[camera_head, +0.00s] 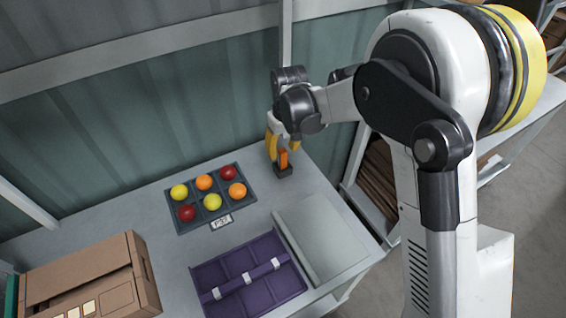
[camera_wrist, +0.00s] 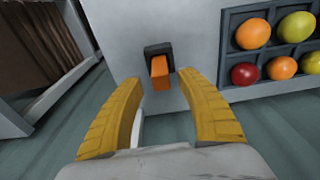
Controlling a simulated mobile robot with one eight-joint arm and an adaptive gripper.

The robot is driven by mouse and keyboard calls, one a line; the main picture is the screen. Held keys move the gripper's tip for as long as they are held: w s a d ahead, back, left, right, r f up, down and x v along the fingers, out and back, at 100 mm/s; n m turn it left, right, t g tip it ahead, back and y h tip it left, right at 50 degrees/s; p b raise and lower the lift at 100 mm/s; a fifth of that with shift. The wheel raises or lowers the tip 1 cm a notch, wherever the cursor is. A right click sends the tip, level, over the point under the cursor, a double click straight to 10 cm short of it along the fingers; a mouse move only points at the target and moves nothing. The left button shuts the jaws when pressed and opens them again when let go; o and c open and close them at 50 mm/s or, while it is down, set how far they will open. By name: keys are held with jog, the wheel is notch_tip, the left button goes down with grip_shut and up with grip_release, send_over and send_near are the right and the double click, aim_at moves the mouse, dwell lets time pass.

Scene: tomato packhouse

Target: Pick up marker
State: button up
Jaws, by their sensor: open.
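The marker (camera_wrist: 161,73) is an orange upright block-like piece standing in a small dark holder (camera_wrist: 157,50) near the table's back right corner. In the head view the marker (camera_head: 283,160) shows just below my gripper, with the dark holder (camera_head: 283,171) under it. My gripper (camera_head: 284,148) has yellow fingers and points down. In the wrist view my gripper (camera_wrist: 157,78) is open, with one finger on each side of the marker's near end. I cannot tell whether either finger touches it. The marker's far side is hidden.
A dark tray (camera_head: 220,228) of red, orange and yellow tomatoes lies left of the holder. A purple divided tray (camera_head: 215,272), a grey panel (camera_head: 322,245) and a cardboard box (camera_head: 148,272) are on the table nearer the front. The back wall is close behind my gripper.

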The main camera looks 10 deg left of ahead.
aim_at(282, 159)
notch_tip(282, 159, down, 5)
jog(key=shift+a+b, duration=0.15)
jog(key=shift+b, duration=1.05)
jog(key=shift+r, duration=0.1)
grip_shut()
jog(key=shift+r, duration=0.1)
